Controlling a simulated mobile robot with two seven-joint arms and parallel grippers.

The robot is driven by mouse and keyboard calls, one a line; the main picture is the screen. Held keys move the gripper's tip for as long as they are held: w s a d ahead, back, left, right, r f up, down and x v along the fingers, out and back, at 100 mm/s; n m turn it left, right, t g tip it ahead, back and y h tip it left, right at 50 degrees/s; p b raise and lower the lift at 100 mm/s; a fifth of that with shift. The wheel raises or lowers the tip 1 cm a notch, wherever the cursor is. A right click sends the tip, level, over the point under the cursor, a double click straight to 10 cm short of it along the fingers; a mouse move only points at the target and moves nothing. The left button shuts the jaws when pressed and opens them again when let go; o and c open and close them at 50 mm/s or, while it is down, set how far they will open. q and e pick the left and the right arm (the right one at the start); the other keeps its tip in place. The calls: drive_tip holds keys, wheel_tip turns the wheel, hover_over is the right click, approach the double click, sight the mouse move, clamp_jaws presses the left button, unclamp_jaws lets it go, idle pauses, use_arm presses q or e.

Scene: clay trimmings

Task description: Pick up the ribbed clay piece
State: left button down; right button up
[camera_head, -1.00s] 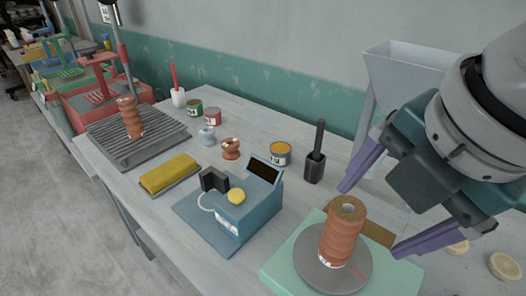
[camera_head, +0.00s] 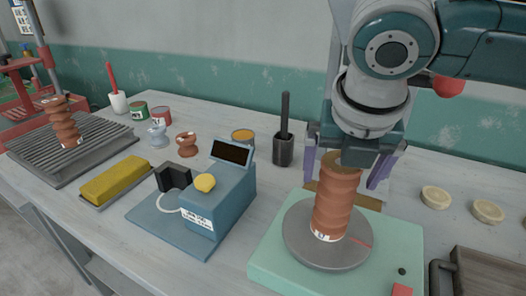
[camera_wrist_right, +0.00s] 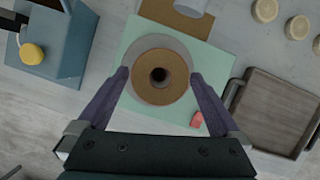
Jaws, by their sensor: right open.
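A ribbed orange-brown clay piece (camera_head: 334,205) stands upright on the round grey disc (camera_head: 298,236) of a pale green wheel base (camera_head: 268,262). In the right wrist view, its round top with a dark central hole (camera_wrist_right: 160,92) lies between my fingers. My right gripper (camera_head: 342,180) is open and points down at the top of this piece, one purple finger on each side. In the right wrist view, the gripper (camera_wrist_right: 161,76) shows a gap beside the piece at both fingers. A similar ribbed piece (camera_head: 62,122) stands on a slatted grey rack at the far left. My left gripper is not in view.
A blue device with a dark screen (camera_head: 212,205) stands left of the wheel. Pale discs (camera_head: 436,197) and a grey-brown tray (camera_head: 490,275) lie to the right.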

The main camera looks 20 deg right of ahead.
drive_tip(key=shift+x, duration=1.25)
drive_tip(key=shift+a, duration=0.1)
clamp_jaws()
drive_tip(key=shift+r, duration=0.1)
